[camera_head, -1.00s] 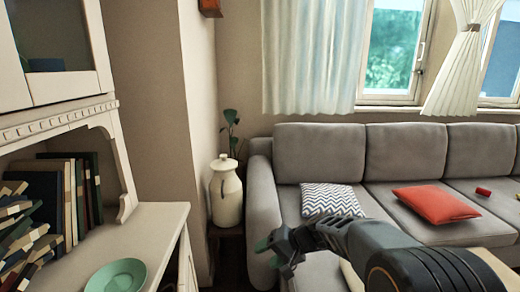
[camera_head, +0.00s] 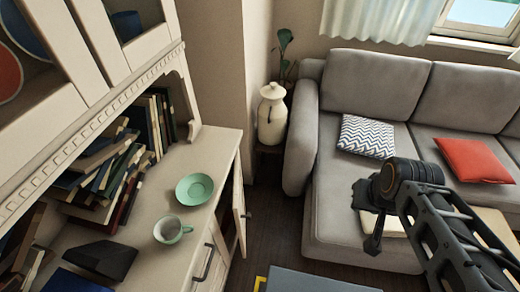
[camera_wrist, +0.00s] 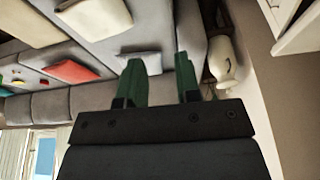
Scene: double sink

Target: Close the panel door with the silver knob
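The panel door (camera_head: 239,208) is a narrow cream door on the lower part of the cabinet, standing open with a dark gap behind it. A small silver knob (camera_head: 248,215) sits on its face. My gripper is well to the right of the door, in front of the sofa; in the head view my arm mostly hides it. In the wrist view my gripper (camera_wrist: 162,62) has two green fingers set apart with nothing between them. Part of a pale cabinet shows at that view's upper right, but I cannot make out the knob there.
A grey sofa (camera_head: 335,205) with cushions is to the right, a white jar (camera_head: 272,115) behind. A grey surface (camera_head: 300,281) lies at the front. Dark floor between door and sofa is clear.

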